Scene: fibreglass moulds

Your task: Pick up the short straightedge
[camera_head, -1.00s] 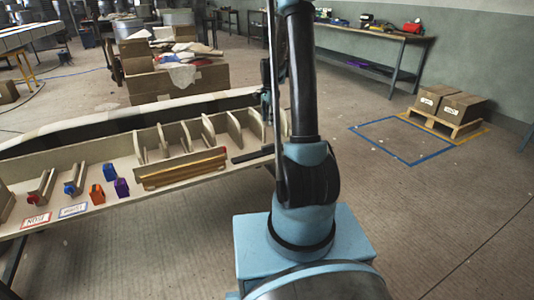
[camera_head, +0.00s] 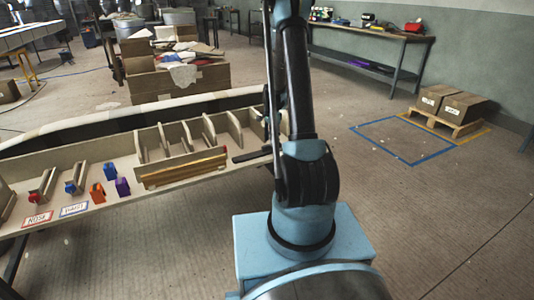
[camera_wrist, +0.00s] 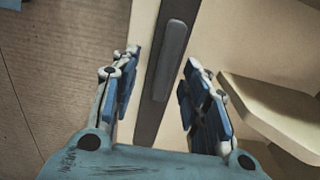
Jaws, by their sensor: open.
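A dark flat bar with a grey raised grip, which looks like the short straightedge (camera_wrist: 174,55), runs up through the middle of the wrist view. In the head view, a dark bar (camera_head: 252,155) lies at the right end of the bench, partly hidden by my arm. In the wrist view my gripper (camera_wrist: 160,64) is open, with one finger on each side of the bar. Gaps show between the fingers and the bar. I cannot tell the height between them.
The pale bench (camera_head: 130,185) has upright wooden ribs behind the bar. Wooden strips (camera_head: 183,170) and small coloured clamps (camera_head: 97,193) lie to the left. In the wrist view a pale panel (camera_wrist: 275,115) stands close to the right finger.

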